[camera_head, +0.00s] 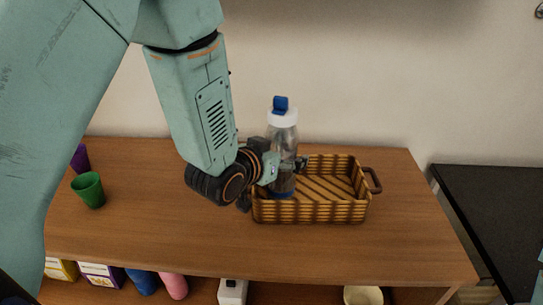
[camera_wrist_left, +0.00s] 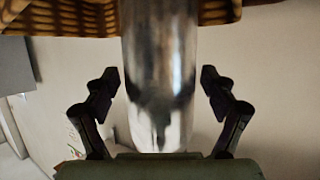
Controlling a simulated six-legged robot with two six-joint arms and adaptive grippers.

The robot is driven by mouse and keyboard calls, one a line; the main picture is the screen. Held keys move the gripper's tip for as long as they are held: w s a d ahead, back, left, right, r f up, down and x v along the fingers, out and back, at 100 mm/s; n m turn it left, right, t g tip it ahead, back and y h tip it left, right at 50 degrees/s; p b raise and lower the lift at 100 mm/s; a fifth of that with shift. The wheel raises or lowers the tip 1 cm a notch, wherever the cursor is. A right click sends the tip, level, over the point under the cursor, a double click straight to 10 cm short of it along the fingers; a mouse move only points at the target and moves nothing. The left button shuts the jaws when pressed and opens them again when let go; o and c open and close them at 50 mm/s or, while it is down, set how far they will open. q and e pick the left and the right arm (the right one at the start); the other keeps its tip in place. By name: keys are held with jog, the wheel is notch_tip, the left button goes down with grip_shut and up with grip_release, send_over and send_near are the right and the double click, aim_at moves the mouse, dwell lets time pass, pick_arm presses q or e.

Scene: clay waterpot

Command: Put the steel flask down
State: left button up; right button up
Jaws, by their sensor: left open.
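The steel flask (camera_head: 283,150) has a shiny grey body, a white collar, a blue cap and a blue base. It stands upright at the left end of the woven basket (camera_head: 335,212), its base inside the rim; whether it touches the basket floor is hidden. My left gripper (camera_head: 276,176) is at the flask's lower body with its fingers open around it. In the left wrist view the flask (camera_wrist_left: 158,90) lies between the two spread fingers (camera_wrist_left: 160,78), with a gap on each side. My right gripper is not in view.
The basket stands on a wooden table (camera_head: 150,230), its brown handle (camera_head: 372,180) at the right. A green cup (camera_head: 89,190) and a purple cup (camera_head: 80,158) stand at the left. A shelf below holds several items. A black surface (camera_head: 490,215) is at the right.

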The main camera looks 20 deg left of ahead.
pick_arm(q)
jog(key=p+v, duration=1.1)
jog(key=v, duration=0.1)
dwell(0.5)
jog(key=shift+s+r, duration=0.1)
jog(key=shift+r, duration=0.05)
jog(key=shift+c, duration=0.2)
